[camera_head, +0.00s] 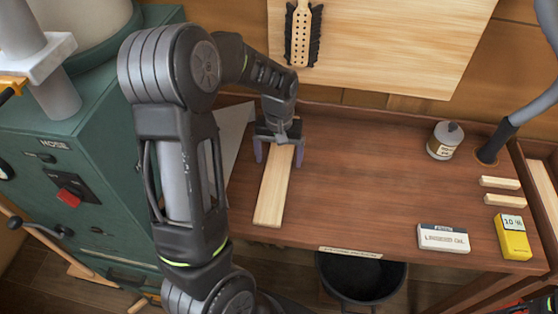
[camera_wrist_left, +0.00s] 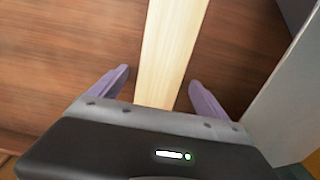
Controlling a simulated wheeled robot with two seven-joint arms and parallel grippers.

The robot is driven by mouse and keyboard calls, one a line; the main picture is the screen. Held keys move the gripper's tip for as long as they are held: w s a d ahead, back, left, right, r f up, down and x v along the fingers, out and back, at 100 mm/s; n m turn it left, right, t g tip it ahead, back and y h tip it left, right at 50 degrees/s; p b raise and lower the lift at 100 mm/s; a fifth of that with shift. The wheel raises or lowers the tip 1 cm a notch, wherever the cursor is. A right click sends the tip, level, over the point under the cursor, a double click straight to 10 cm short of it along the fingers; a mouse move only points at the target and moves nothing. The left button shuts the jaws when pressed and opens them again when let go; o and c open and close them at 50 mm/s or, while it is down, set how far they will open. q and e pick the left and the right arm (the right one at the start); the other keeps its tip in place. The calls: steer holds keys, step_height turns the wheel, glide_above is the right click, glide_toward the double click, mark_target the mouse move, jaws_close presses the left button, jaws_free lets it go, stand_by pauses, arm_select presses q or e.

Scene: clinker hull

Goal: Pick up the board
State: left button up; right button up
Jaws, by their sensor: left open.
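The board (camera_head: 272,194) is a narrow, pale wooden strip lying flat on the brown workbench, its near end close to the bench's front edge. My left gripper (camera_head: 279,158) is over the board's far part, with its two purple fingers spread to either side of it. In the left wrist view the board (camera_wrist_left: 168,52) runs between the open fingers (camera_wrist_left: 162,92), with a gap on each side. Whether the fingertips touch the bench is unclear. The board's far end is hidden under the gripper. A small dark and red piece at the lower right corner of the head view is too cropped to identify.
The bench top (camera_head: 360,185) is clear right of the board. Farther right are a linseed oil box (camera_head: 443,238), a yellow box (camera_head: 512,237), a bottle (camera_head: 444,141) and small wood pieces (camera_head: 500,183). A green machine (camera_head: 95,150) stands left; a black bucket (camera_head: 360,277) is below the front edge.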

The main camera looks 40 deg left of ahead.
arm_select(q)
steer(key=shift+f, duration=0.4)
steer(key=c, duration=1.7)
